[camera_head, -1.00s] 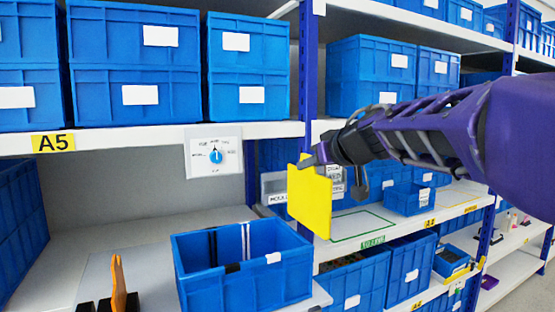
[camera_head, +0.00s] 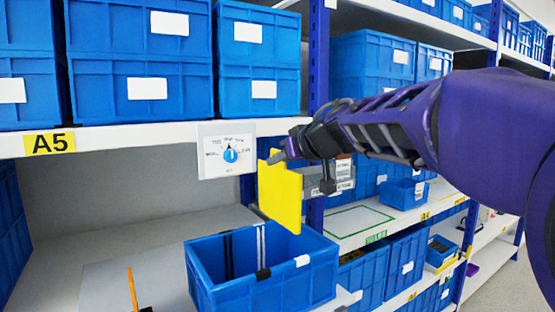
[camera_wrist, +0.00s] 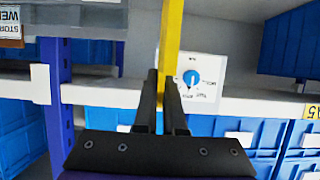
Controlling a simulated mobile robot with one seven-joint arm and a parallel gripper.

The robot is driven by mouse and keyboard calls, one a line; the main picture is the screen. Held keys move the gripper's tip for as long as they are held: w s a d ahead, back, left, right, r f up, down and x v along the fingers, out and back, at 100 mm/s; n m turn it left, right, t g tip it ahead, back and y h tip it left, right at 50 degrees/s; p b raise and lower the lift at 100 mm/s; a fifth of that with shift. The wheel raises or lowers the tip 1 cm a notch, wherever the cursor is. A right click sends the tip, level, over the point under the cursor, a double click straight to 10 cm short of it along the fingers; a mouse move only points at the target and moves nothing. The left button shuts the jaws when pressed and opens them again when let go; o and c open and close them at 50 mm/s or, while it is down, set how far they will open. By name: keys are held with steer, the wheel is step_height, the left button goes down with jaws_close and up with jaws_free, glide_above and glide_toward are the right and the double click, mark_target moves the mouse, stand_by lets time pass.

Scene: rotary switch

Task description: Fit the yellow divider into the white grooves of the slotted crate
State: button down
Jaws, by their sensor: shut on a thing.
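The yellow divider (camera_head: 280,195) is a flat plate hanging upright from my gripper (camera_head: 277,157). My gripper is shut on its upper edge. In the wrist view the divider (camera_wrist: 169,40) shows edge-on between the two black fingers (camera_wrist: 163,85). The slotted crate (camera_head: 275,290) is blue and open-topped, on the lower shelf. White grooves (camera_head: 260,252) run down its inner back wall, with black grooves (camera_head: 228,256) to their left. The divider is above the crate's back right part, apparently clear of it. The crate's floor is hidden.
A white panel with a blue rotary knob (camera_head: 230,155) hangs from the shelf edge, left of the divider. A thin orange piece (camera_head: 133,290) stands left of the crate. Stacked blue bins fill the shelf above. Bare shelf (camera_head: 120,245) lies behind and left of the crate.

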mark_target(278, 186)
steer(key=shift+f+b, duration=1.9)
steer(key=shift+b, duration=0.9)
steer(key=shift+s+r+p, duration=0.1)
steer(key=shift+r+p, duration=0.05)
steer(key=shift+p, duration=0.65)
steer(key=shift+f+p, duration=0.2)
steer(key=shift+p, duration=0.4)
steer(key=shift+f, duration=1.05)
